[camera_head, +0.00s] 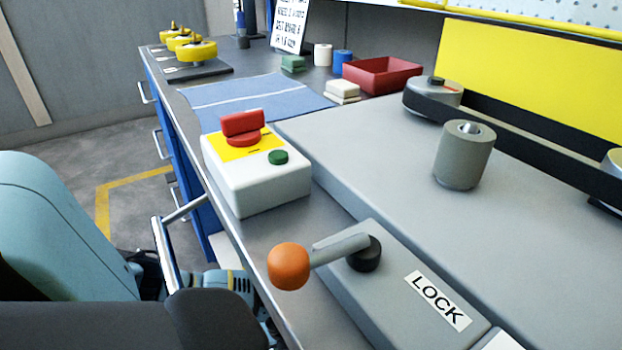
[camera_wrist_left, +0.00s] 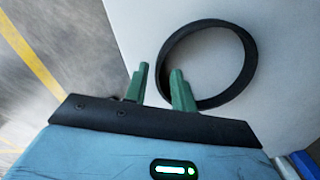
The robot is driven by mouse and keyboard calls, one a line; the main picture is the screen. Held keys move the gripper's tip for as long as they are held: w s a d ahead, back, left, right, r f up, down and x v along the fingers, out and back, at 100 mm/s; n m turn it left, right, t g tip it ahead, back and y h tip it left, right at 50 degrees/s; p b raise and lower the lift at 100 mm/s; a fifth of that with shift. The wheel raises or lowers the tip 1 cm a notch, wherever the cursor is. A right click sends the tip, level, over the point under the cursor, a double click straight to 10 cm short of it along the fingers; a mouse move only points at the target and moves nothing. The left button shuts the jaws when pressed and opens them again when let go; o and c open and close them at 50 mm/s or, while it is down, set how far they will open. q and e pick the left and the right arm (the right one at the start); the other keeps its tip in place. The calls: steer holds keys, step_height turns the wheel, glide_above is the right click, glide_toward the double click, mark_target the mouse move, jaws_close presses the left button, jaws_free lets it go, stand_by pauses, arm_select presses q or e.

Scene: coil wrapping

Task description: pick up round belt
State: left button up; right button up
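The round belt (camera_wrist_left: 250,62) is a black ring on a light grey surface in the left wrist view. My left gripper (camera_wrist_left: 160,70) has two green fingers standing apart with nothing clamped. The near left side of the ring appears between the fingertips, and the right finger overlaps it in the picture. I cannot tell whether the fingers touch it or how far above it they are. The round belt is not visible in the head view, where pale blue parts of my arm show at lower left. My right gripper is not in view.
A grey machine bed carries a grey roller (camera_head: 464,155) and a long black belt (camera_head: 520,133) around pulleys. An orange-knobbed lever (camera_head: 289,266) and a white switch box (camera_head: 250,182) stand near the front edge. A red tray (camera_head: 380,74) and blue mat (camera_head: 255,99) lie farther back.

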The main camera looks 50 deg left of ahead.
arm_select(q)
step_height(320, 180, down, 2)
steer(key=shift+f+b, duration=0.2)
steer(key=shift+b, duration=0.15)
jaws_close()
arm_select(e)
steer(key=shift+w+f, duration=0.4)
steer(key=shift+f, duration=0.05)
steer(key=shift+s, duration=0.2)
arm_select(q)
steer(key=shift+r, duration=0.15)
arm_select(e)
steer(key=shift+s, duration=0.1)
